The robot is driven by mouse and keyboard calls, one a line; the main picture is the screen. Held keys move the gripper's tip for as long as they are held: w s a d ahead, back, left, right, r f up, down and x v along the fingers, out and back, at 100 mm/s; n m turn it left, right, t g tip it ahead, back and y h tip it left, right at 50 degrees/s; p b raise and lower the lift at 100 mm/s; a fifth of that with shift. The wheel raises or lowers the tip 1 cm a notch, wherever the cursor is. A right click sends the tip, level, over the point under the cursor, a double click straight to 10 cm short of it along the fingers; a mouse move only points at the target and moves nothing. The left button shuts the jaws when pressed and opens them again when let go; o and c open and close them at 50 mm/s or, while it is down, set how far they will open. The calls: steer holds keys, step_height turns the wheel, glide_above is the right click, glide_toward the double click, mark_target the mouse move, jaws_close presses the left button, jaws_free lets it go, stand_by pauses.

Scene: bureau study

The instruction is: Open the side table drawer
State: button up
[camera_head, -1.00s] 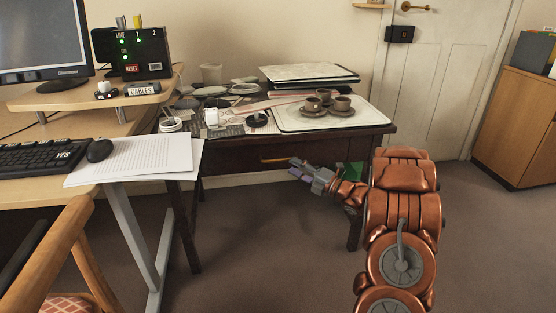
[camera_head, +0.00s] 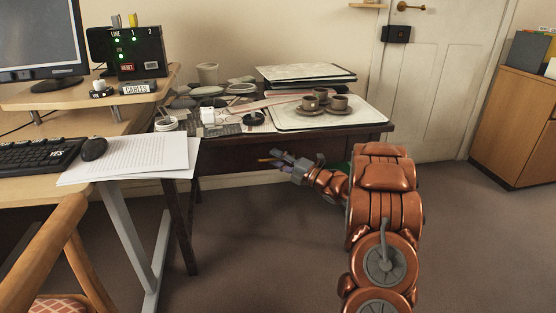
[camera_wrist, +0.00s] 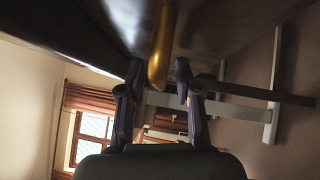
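The dark wooden side table (camera_head: 378,131) stands against the back wall. Its drawer (camera_head: 235,158) looks shut, with the front flush under the tabletop. A brass bar handle (camera_head: 264,160) shows on the drawer front, partly hidden behind my gripper (camera_head: 282,162). In the wrist view the handle (camera_wrist: 163,45) reaches down between the two fingertips of my gripper (camera_wrist: 158,75). The fingers are apart, with a gap visible on both sides of the handle, so they do not appear to clamp it.
A tray (camera_head: 365,117) with several brown cups and saucers rests on the side table, beside stones and small items. A desk (camera_head: 30,178) with keyboard and papers (camera_head: 135,155) stands at left, a wooden chair (camera_head: 60,245) in front. The floor (camera_head: 255,250) before the drawer is clear.

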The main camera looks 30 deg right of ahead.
jaws_close()
stand_by(0.5)
